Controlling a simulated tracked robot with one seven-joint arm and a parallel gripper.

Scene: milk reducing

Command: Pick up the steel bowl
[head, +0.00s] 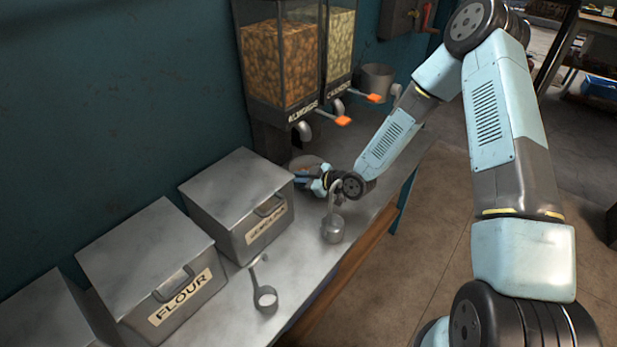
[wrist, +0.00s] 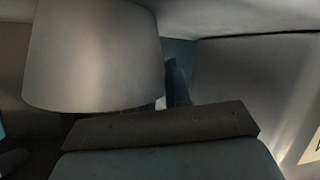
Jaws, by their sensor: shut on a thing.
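The steel bowl (head: 308,162) is on the metal counter below the dispensers, behind the end of my arm. Its lower part is hidden by my gripper in the head view. My gripper (head: 302,178) is at the bowl's near side, shut on it. In the wrist view the bowl (wrist: 95,55) fills the upper left as a smooth grey tapered wall, close to the dark finger. The exact contact of the fingertips is hidden. I cannot tell whether the bowl is clear of the counter.
A labelled steel bin (head: 237,200) stands just left of my gripper, and the flour bin (head: 150,265) is nearer. Dispensers (head: 278,62) hang above. A steel pot (head: 377,80) is behind.

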